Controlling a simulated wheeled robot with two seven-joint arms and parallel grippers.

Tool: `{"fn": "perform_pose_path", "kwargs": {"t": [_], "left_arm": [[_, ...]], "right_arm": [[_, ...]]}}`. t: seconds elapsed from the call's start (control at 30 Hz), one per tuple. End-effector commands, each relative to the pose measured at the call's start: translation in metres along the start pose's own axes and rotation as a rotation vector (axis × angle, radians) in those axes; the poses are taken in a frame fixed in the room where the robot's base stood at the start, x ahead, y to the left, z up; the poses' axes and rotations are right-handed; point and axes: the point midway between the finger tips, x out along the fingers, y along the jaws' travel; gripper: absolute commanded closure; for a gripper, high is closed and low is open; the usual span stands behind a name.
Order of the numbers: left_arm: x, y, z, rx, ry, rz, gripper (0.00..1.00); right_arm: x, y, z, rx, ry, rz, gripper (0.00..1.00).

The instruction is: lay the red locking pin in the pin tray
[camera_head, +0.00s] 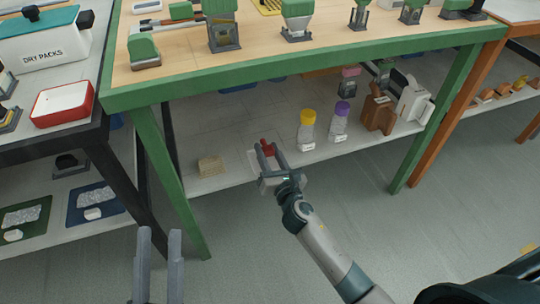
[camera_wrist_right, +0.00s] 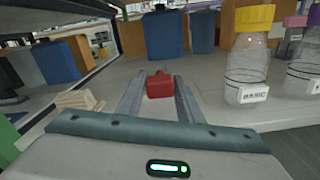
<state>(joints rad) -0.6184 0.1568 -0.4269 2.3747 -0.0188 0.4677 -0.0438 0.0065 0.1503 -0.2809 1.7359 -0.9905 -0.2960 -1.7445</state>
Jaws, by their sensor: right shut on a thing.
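The red locking pin (camera_head: 267,149) is between the fingers of my right gripper (camera_head: 268,147), which is shut on it. The gripper reaches over the lower shelf of the green-framed bench. In the right wrist view the pin (camera_wrist_right: 159,85) shows as a red block between the two fingertips; its far end is hidden. A red tray with a white inside (camera_head: 63,103) stands on the left table, well away from the right gripper; I cannot tell for sure whether it is the pin tray. My left gripper (camera_head: 160,232) is low in the head view, open and empty.
On the lower shelf (camera_head: 230,178) are a beige block (camera_head: 211,166), a yellow-capped bottle (camera_head: 307,128), a purple-capped bottle (camera_head: 340,120) and a brown block (camera_head: 378,112). The green bench edge (camera_head: 300,68) overhangs the shelf. A DRY PACKS box (camera_head: 45,45) stands behind the red tray.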

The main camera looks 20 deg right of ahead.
Motion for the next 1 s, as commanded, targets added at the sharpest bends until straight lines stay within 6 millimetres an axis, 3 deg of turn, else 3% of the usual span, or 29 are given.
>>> {"fn": "perform_pose_path", "kwargs": {"t": [0.3, 0.6, 0.63, 0.7, 1.0], "left_arm": [[0.017, -0.012, -0.020, 0.029, 0.124, -0.010, 0.69], [0.017, -0.011, -0.019, 0.027, 0.122, -0.005, 0.69], [0.016, -0.011, -0.018, 0.027, 0.120, -0.005, 0.69], [0.015, -0.011, -0.017, 0.025, 0.115, -0.005, 0.69], [0.011, -0.010, -0.015, 0.021, 0.100, -0.006, 0.69]], "right_arm": [[-0.001, -0.002, -0.009, -0.001, 0.000, 0.000, 0.92], [-0.001, -0.002, -0.009, 0.000, 0.000, 0.000, 0.92], [-0.001, -0.002, -0.009, 0.000, 0.000, 0.000, 0.59], [-0.001, -0.002, -0.009, 0.000, 0.000, 0.000, 0.45], [-0.001, -0.003, -0.009, 0.000, 0.001, 0.000, 0.45]]}}
